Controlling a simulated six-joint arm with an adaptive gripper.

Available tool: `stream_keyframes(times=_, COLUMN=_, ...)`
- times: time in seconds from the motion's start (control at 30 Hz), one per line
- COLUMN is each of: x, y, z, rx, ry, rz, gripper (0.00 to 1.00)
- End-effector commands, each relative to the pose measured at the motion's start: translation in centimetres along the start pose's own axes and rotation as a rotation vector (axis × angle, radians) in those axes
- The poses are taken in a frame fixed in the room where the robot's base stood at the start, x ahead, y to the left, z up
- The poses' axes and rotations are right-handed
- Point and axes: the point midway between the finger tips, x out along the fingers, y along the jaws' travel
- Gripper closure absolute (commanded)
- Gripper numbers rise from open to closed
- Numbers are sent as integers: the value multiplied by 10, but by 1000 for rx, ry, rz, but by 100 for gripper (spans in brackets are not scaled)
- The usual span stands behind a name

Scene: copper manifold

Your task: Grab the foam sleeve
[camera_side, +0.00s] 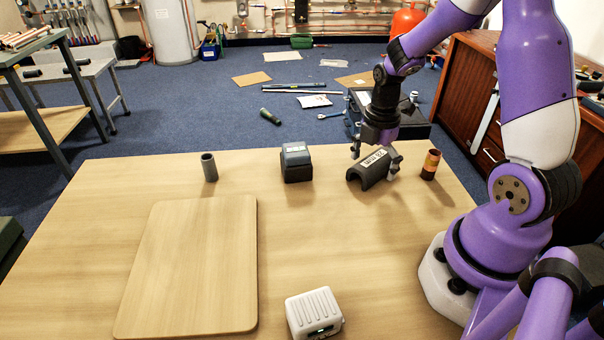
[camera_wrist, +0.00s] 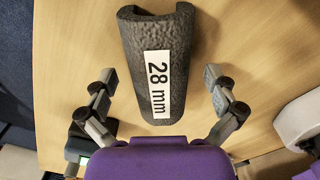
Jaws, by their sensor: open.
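The foam sleeve (camera_side: 372,169) is a dark grey half-round shell with a white label, lying on the table near its back right. In the wrist view the sleeve (camera_wrist: 157,62) lies lengthwise, and its label reads "28 mm". My gripper (camera_side: 376,152) is at the sleeve in the side view, pointing down. In the wrist view my gripper (camera_wrist: 160,82) is open, with one finger on each side of the sleeve. Gaps show between the fingers and the sleeve in that view. I cannot tell the exact height of the fingertips.
A copper-coloured cylinder (camera_side: 431,164) stands right of the sleeve. A dark box-like block (camera_side: 296,162) stands to its left, and a grey tube (camera_side: 209,167) stands further left. A wooden board (camera_side: 190,265) and a white ribbed box (camera_side: 314,313) are nearer the front. The table between them is clear.

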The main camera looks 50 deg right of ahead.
Motion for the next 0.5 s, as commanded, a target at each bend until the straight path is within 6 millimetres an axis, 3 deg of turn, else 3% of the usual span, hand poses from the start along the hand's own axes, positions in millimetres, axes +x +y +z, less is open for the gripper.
stream_keyframes(times=0.07, x=0, y=0, z=0, rx=0, ry=0, rz=0, gripper=0)
stream_keyframes(times=0.1, x=0, y=0, z=0, rx=0, ry=0, rz=0, gripper=5)
stream_keyframes(times=0.2, x=0, y=0, z=0, rx=0, ry=0, rz=0, gripper=48)
stream_keyframes(times=0.27, x=0, y=0, z=0, rx=0, ry=0, rz=0, gripper=64)
stream_keyframes(times=0.5, x=0, y=0, z=0, rx=0, ry=0, rz=0, gripper=66)
